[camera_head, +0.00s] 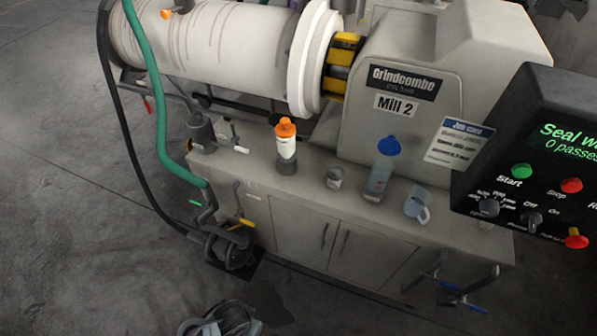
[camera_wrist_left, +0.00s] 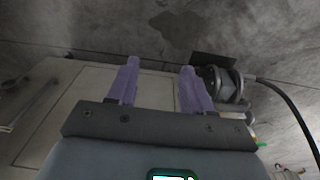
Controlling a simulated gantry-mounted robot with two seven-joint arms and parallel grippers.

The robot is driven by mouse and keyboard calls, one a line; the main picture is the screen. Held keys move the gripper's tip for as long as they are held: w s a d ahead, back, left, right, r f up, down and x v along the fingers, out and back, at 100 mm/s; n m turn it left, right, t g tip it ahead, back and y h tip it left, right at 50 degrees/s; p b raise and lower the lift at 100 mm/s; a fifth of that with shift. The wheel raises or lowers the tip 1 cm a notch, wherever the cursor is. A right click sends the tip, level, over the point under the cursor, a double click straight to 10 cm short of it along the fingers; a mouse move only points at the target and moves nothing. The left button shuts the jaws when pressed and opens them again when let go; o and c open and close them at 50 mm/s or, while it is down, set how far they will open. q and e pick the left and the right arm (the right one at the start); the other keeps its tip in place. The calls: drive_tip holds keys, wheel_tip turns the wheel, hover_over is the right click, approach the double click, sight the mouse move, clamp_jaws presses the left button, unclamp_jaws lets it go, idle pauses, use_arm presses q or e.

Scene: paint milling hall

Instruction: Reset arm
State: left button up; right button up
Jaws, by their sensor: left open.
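My left gripper (camera_wrist_left: 160,66) shows in the left wrist view, with two purple fingers spread apart and nothing between them. Behind the fingers are the pale cabinet front (camera_wrist_left: 85,90) and the dark floor. I see no gripper fingers in the head view. My right gripper shows in neither view. A dark grey object (camera_head: 226,320) is cut off by the bottom edge of the head view, and I cannot tell what it is.
An orange-capped bottle (camera_head: 286,146), a small cup (camera_head: 334,178), a blue-capped bottle (camera_head: 379,176) and a jug (camera_head: 418,204) stand on the bench. A control panel (camera_head: 545,150) juts in at right. A pump (camera_head: 232,248) with hoses stands on the floor. Floor at left is clear.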

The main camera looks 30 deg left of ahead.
use_arm(q)
drive_tip(key=w+r+m+t+p, duration=0.1)
drive_tip(key=w+r+p, duration=0.1)
drive_tip(key=r+p, duration=0.9)
drive_tip(key=w+r+m+t+p, duration=0.1)
drive_tip(key=r+p, duration=1)
drive_tip(key=r, duration=1.6)
drive_tip(key=shift+w+a+m+t, duration=0.25)
drive_tip(key=shift+w+m+t, duration=0.15)
drive_tip(key=shift+w+m, duration=0.2)
drive_tip(key=shift+r, duration=0.1)
